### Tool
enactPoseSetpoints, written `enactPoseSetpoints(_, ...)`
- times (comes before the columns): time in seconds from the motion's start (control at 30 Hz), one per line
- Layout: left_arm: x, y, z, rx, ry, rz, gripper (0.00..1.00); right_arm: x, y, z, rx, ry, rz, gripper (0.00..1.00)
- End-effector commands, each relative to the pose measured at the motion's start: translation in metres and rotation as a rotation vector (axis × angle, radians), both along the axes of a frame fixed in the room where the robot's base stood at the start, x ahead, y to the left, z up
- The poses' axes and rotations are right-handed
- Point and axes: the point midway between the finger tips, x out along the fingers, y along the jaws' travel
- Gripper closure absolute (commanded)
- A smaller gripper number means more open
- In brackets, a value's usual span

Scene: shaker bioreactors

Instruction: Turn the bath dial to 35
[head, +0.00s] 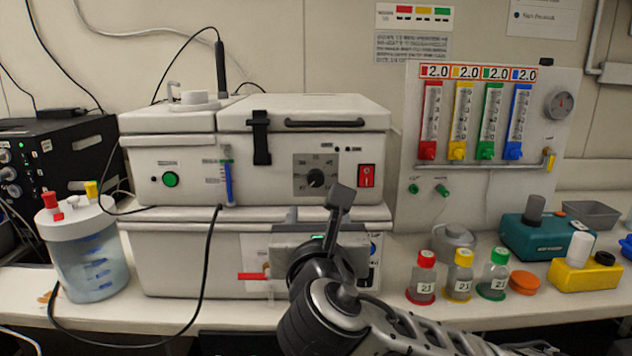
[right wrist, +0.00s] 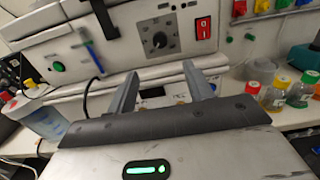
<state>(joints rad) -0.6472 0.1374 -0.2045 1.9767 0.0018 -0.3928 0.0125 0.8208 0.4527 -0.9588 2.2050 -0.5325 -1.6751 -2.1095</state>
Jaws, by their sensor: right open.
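The bath dial (head: 316,178) is a small black knob on a dark square scale plate, on the front of the white bath unit (head: 262,174). The scale numbers are too small to read surely. The dial also shows in the right wrist view (right wrist: 159,40), beyond the fingers. My right gripper (head: 340,200) is in front of the bath, below and a little right of the dial, apart from it. In the right wrist view, my right gripper (right wrist: 160,80) has its two fingers spread with nothing between them. My left gripper is in neither view.
A red switch (head: 366,176) sits right of the dial, and a green button (head: 170,179) at the left. A lidded jar (head: 85,250) stands at the left. Several small bottles, including a red-capped one (head: 424,278), stand at the right. A flowmeter panel (head: 480,140) rises behind them.

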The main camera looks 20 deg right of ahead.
Motion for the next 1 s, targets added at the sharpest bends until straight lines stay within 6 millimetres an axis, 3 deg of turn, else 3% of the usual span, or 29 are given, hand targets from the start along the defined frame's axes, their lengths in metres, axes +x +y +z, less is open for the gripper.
enactPoseSetpoints(0.53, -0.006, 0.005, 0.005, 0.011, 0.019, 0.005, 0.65, 0.109, -0.033, 0.001, 0.005, 0.002, -0.002, 0.48)
enactPoseSetpoints(0.73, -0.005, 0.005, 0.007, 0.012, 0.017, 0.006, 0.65, 0.129, -0.037, 0.000, 0.007, 0.001, 0.000, 0.48)
enactPoseSetpoints(1.0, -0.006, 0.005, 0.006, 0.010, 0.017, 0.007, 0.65, 0.133, -0.038, 0.000, 0.007, 0.001, 0.002, 0.48)
